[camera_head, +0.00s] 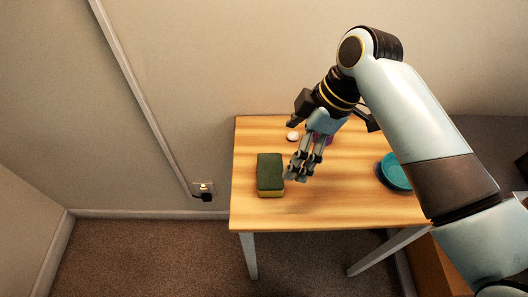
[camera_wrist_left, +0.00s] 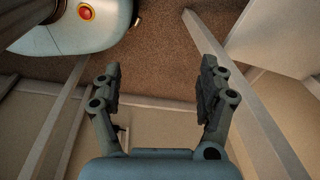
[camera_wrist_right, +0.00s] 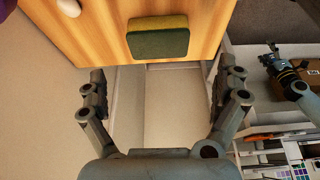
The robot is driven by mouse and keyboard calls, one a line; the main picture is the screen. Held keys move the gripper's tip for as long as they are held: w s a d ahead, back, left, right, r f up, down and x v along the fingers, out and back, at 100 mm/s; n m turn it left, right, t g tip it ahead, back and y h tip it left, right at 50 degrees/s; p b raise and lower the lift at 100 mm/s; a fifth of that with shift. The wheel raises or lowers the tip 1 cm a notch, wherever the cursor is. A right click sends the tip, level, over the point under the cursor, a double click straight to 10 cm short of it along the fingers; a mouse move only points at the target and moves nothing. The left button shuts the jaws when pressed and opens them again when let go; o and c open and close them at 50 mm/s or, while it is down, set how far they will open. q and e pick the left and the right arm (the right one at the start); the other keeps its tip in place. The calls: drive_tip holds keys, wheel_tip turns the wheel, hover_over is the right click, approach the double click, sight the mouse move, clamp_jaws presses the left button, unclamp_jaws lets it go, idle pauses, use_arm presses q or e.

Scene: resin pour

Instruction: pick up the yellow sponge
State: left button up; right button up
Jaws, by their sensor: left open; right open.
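The yellow sponge (camera_head: 271,192) lies on the wooden table near its left edge, its dark green side up. It also shows in the right wrist view (camera_wrist_right: 157,24), beyond and above the space between the fingers. My right gripper (camera_head: 298,172) is open and empty, just right of the sponge in the head view, with its fingers pointing down. In the right wrist view its fingers (camera_wrist_right: 166,76) are spread apart with nothing between them. My left gripper (camera_wrist_left: 160,77) is open and empty over the floor in the left wrist view; it is not in the head view.
The wooden table (camera_head: 330,205) has a teal round dish (camera_head: 396,175) at the right, partly behind my right arm. A small white round object (camera_head: 292,136) and a partly hidden purple object (camera_head: 327,140) are behind the gripper. A wall outlet (camera_head: 203,188) is left of the table.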

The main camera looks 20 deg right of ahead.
sight(271, 170)
drive_tip(key=x, duration=0.4)
drive_tip(key=shift+a+f, duration=0.15)
drive_tip(key=shift+a, duration=0.2)
drive_tip(key=shift+w+a+f, duration=0.1)
drive_tip(key=shift+w+f, duration=0.05)
drive_tip(key=shift+f, duration=0.15)
drive_tip(key=x, duration=0.5)
drive_tip(key=shift+w+a, duration=0.1)
drive_tip(key=shift+w, duration=0.1)
use_arm(q)
drive_tip(key=shift+s+f, duration=0.15)
drive_tip(key=shift+s, duration=0.35)
use_arm(e)
drive_tip(key=c, duration=0.4)
